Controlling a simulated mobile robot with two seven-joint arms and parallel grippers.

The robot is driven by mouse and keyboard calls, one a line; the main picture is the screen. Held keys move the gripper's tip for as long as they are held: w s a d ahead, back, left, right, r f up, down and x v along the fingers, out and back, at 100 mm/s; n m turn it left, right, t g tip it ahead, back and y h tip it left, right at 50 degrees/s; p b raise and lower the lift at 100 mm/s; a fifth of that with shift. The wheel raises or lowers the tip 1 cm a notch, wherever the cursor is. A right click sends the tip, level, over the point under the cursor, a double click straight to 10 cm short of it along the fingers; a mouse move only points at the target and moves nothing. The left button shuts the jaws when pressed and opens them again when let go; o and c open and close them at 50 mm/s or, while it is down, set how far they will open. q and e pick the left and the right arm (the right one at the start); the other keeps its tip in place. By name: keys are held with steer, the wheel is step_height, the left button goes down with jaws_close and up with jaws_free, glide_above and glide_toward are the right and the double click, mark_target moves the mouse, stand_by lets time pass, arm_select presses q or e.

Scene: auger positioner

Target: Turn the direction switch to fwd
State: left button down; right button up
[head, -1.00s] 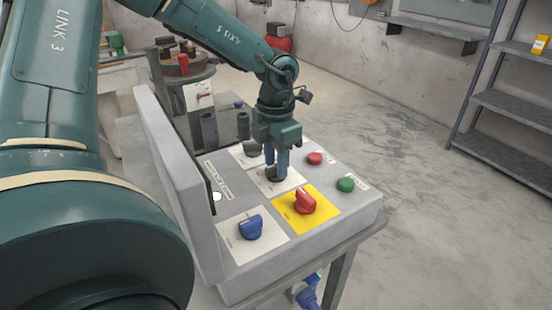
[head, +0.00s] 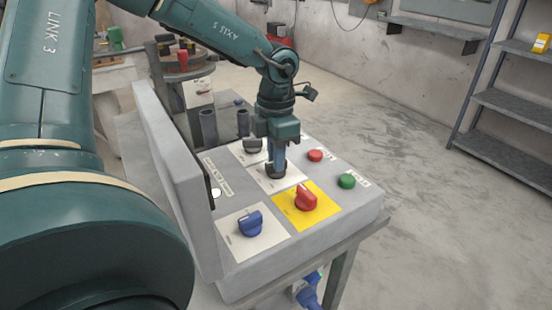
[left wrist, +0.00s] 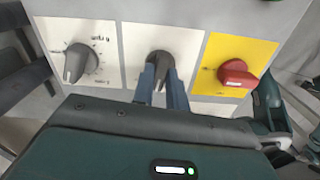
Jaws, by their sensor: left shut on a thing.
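The panel carries a dark knob (head: 275,171) on the middle white plate, also seen in the left wrist view (left wrist: 160,64). Its label is too small to read, so I cannot confirm its position or that it is the direction switch. My left gripper (head: 277,160) points down onto this knob. In the left wrist view, the blue fingers of my left gripper (left wrist: 162,85) are shut on the knob from both sides, covering part of it. My right gripper is not in view.
Close by are a grey knob (head: 252,146), a red knob (head: 306,198) on a yellow plate and a blue knob (head: 249,224). A red button (head: 315,156) and a green button (head: 347,181) are on the right. A raised grey panel lid (head: 175,180) stands at left.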

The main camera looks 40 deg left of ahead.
arm_select(q)
steer(key=m+b, duration=0.2)
steer(key=m, duration=0.1)
steer(key=shift+f, duration=0.1)
steer(key=m+b, duration=0.1)
steer(key=m, duration=0.3)
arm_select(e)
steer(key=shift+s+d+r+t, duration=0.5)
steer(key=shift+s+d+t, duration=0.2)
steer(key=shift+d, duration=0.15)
arm_select(q)
steer(key=shift+m, duration=0.4)
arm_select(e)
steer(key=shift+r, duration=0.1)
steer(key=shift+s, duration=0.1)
arm_select(q)
steer(key=c, duration=1.4)
jaws_free()
